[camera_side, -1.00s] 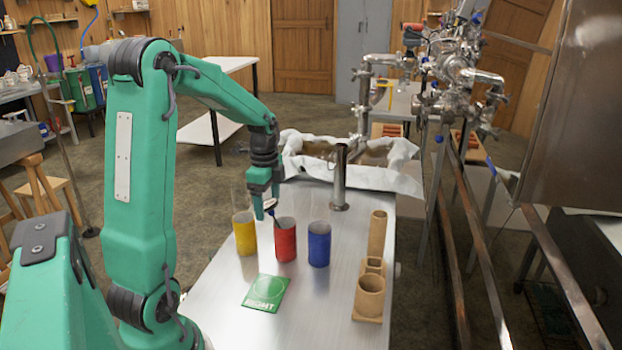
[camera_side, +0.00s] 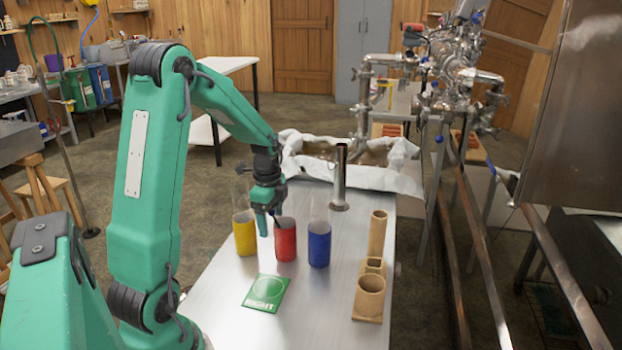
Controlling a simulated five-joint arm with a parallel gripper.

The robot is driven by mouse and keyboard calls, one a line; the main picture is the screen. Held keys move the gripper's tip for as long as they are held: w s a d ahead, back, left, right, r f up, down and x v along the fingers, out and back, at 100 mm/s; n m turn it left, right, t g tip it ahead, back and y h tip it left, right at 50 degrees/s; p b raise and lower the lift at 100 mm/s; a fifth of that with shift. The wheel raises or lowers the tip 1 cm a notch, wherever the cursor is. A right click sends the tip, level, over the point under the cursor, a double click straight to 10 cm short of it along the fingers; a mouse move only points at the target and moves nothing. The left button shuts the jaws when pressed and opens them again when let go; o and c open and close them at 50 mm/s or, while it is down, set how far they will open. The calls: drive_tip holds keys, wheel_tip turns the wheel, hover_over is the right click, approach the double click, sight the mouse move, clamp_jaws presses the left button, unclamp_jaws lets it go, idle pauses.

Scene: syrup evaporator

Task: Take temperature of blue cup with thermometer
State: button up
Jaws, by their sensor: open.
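The blue cup (camera_side: 319,244) stands upright on the metal table, with a clear upper part above its blue band. The red cup (camera_side: 285,240) stands just left of it, and the yellow cup (camera_side: 244,234) is further left. My gripper (camera_side: 270,220) points down, open, at the upper left of the red cup and in front of its rim. It is apart from the blue cup. A small dark, thin piece by the fingertips at the red cup may be the thermometer, but it is mostly hidden and I cannot tell how it sits.
A green mat (camera_side: 266,293) marked RIGHT lies in front of the cups. A tan holder (camera_side: 369,296) with upright tubes stands at the right table edge. A metal cylinder (camera_side: 340,180) stands behind the blue cup. The table between mat and holder is clear.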

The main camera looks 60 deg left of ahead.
drive_tip(key=c, duration=1)
drive_tip(key=shift+o, duration=0.2)
drive_tip(key=shift+r, duration=0.1)
drive_tip(key=shift+r, duration=4.95)
drive_tip(key=shift+r, duration=1.3)
